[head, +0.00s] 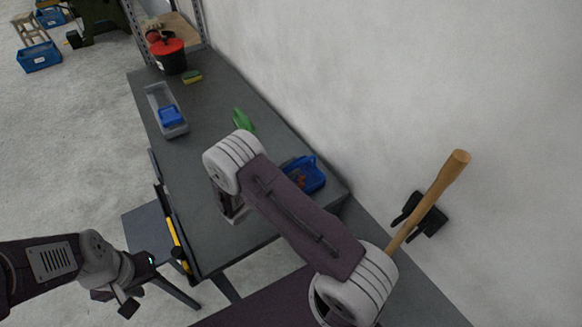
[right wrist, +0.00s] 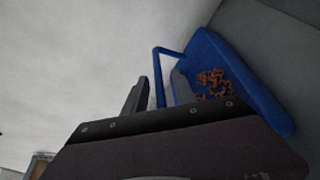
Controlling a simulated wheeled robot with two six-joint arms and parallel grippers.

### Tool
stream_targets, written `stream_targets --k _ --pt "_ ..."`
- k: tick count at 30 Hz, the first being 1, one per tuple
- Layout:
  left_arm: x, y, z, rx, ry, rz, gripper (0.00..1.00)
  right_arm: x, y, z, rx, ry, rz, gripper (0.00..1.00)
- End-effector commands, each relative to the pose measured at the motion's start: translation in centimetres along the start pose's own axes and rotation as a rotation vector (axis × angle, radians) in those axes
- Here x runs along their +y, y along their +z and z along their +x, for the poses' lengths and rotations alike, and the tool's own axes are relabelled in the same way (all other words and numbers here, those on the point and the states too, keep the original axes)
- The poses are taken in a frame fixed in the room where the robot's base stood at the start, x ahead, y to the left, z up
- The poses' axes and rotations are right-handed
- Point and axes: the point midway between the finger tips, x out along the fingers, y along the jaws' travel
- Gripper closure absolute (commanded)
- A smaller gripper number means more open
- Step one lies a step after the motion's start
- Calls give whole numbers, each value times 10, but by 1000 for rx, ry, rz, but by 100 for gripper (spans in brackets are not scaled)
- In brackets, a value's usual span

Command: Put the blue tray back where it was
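The blue tray (head: 312,176) with a handle sits at the near right end of the grey table, partly hidden behind my right arm. In the right wrist view the blue tray (right wrist: 262,98) holds brown-orange copper coils (right wrist: 212,82). My right gripper (right wrist: 159,92) is open, its two fingers on either side of the tray's blue handle (right wrist: 158,65), with small gaps visible. In the head view the right gripper's fingers are hidden. My left gripper (head: 128,297) is at lower left, off the table and away from the tray; its finger opening is unclear.
The table (head: 205,150) holds a grey bin (head: 154,98) with a small blue box (head: 170,115), a green object (head: 243,120), a sponge (head: 192,77) and a black bucket with red top (head: 171,58). A wall borders the right side. A wooden handle (head: 430,200) stands near right.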

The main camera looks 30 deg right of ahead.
Motion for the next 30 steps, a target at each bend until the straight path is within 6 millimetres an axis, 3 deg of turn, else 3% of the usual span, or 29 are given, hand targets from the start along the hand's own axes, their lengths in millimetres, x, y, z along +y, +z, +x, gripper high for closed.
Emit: stream_targets --k 5,15,19,26,28,30 --pt "0 0 0 0 0 0 64 2 0 -7 2 1 1 68" --pt "0 2 17 0 0 0 64 1 -1 -91 6 3 3 68" --pt "0 2 20 0 0 0 64 1 0 -112 3 2 1 68" --pt "0 2 20 0 0 0 64 2 3 -121 -3 -7 0 68" --pt "0 2 20 0 0 0 64 -5 15 -113 -26 -84 0 68" --pt "0 2 20 0 0 0 64 -25 44 -102 -68 -277 9 68"
